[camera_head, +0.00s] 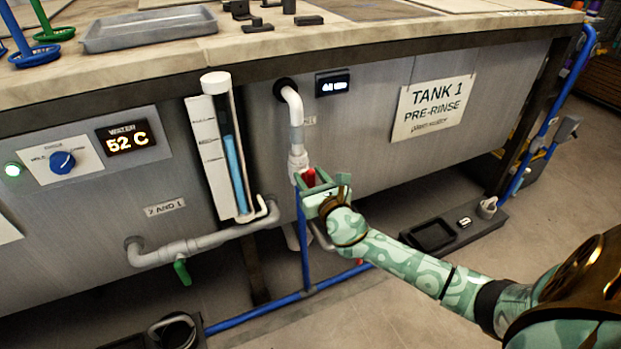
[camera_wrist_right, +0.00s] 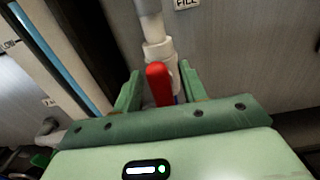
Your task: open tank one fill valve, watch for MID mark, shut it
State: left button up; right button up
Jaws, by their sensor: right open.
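The fill valve's red handle (camera_head: 309,177) sits on the white pipe below the tank's front, left of the TANK 1 PRE-RINSE sign (camera_head: 434,107). In the right wrist view the red handle (camera_wrist_right: 158,84) stands upright between the two green fingers. My right gripper (camera_wrist_right: 161,86) is open around it, with gaps seen at both sides; it also shows in the head view (camera_head: 322,190). The sight gauge (camera_head: 220,147) has a blue column (camera_head: 235,170) reaching roughly mid-height of its tube. Its mark labels are too small to read. My left gripper is out of view.
A green-handled valve (camera_head: 182,271) hangs from the lower pipe (camera_head: 190,247). A blue pipe (camera_head: 300,306) runs low in front. A panel left shows a blue knob (camera_head: 62,162) and a 52 C display (camera_head: 128,137). Floor at the front right is partly clear.

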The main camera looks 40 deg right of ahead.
grip_shut()
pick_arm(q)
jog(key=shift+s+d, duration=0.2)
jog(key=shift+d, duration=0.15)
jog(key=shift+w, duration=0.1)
